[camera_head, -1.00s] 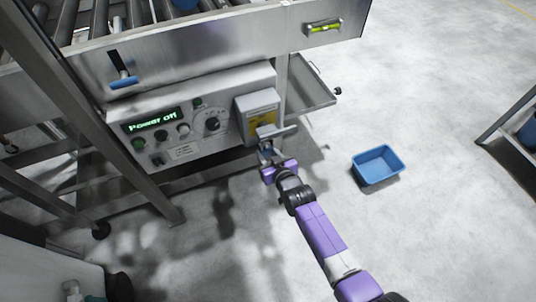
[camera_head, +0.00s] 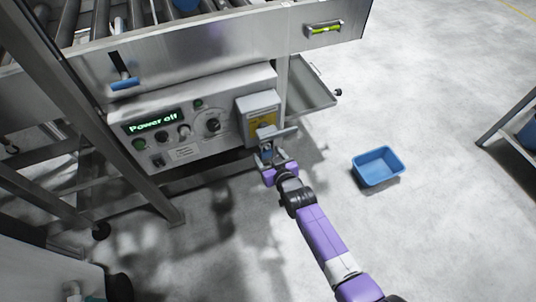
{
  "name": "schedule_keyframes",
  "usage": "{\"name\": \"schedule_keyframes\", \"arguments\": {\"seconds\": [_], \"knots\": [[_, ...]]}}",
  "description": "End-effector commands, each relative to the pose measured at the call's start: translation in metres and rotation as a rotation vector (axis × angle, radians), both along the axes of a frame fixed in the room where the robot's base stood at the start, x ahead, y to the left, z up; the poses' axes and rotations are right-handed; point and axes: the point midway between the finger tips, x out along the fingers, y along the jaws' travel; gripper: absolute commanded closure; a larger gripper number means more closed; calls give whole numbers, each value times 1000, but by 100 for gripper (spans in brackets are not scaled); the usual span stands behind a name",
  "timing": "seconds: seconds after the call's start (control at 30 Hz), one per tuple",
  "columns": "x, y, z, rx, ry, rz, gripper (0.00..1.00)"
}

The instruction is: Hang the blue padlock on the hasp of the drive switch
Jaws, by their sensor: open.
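The drive switch (camera_head: 258,108) is a grey box with a yellow plate on the right end of the control panel. A grey lever or hasp part (camera_head: 278,132) sticks out at its lower edge. A small blue patch, which looks like the padlock (camera_head: 265,149), shows just below that part, between my gripper's fingers. It is too small to tell whether its shackle passes through the hasp. My gripper (camera_head: 271,158) is open, just under the switch, with its fingers on both sides of the blue patch.
The control panel (camera_head: 190,150) has knobs, buttons and a display reading "Power off". A blue bin (camera_head: 378,167) stands on the floor to the right. A blue-handled lever (camera_head: 124,83) sits above the panel. The floor around my arm is clear.

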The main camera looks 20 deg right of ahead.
Motion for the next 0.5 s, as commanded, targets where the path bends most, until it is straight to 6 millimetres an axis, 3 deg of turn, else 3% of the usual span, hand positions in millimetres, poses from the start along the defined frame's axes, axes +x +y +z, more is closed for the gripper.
{"name": "schedule_keyframes", "arguments": {"seconds": [0.5], "knots": [[-63, 0, 27, -1, -1, 0, 35]]}}
